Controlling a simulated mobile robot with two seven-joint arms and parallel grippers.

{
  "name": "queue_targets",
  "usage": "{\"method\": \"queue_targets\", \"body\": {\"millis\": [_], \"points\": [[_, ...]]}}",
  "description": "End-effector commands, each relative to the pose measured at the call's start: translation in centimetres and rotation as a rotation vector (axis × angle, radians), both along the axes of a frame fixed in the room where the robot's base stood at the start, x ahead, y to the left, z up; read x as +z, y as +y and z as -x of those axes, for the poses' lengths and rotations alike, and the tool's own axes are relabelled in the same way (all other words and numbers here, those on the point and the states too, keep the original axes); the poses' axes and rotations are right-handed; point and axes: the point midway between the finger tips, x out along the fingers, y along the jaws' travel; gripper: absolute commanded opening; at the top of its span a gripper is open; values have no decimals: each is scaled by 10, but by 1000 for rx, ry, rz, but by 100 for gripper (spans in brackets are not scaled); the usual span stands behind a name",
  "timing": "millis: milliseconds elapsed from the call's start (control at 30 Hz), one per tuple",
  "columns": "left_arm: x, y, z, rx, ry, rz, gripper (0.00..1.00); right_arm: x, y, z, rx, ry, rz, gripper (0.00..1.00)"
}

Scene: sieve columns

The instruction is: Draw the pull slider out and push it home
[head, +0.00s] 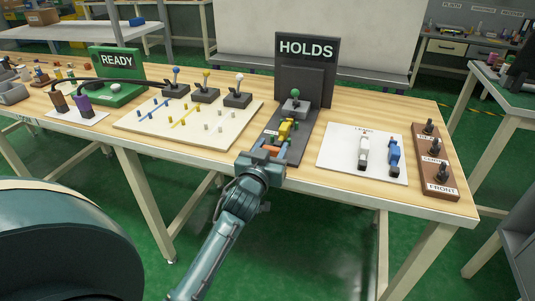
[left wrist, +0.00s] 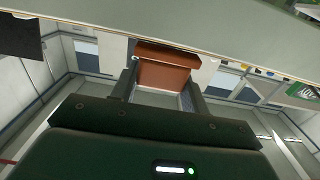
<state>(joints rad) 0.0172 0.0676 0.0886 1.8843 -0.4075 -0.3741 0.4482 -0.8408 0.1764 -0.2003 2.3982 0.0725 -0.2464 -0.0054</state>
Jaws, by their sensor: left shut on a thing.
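The pull slider's orange-brown handle (head: 271,149) sits at the front end of a dark base plate (head: 297,146), near the table's front edge. My left gripper (head: 268,156) is shut on this handle. In the left wrist view the brown handle block (left wrist: 168,68) lies between the two fingers. A yellow block (head: 286,127) stands on the plate just behind the handle. Behind it is a grey block with a green knob (head: 295,93). A dark panel with a HOLDS sign (head: 306,49) stands at the back. My gripper hides part of the handle's front. My right gripper is not in view.
Left of the plate is a cream board (head: 232,128) with pegs, and levers with coloured knobs behind it. Right are a white panel (head: 340,151) with white and blue switches and a brown block (head: 445,177) with black knobs. A green READY sign (head: 117,61) stands far left.

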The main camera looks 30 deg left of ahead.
Motion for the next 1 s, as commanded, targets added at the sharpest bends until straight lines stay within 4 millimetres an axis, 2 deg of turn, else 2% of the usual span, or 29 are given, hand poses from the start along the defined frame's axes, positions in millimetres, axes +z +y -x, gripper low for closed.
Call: {"method": "queue_targets", "body": {"millis": [33,167,467,500,767,1000], "points": [[2,2,-9,1,-1,1,4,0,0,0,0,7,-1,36],[1,6,-23,1,0,2,4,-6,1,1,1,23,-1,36],[2,6,-26,1,-2,1,4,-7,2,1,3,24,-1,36],[2,7,-26,1,-2,1,46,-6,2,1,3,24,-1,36],[1,6,-25,1,-1,1,67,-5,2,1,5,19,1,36],[0,6,-25,1,0,1,67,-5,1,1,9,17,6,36]]}}
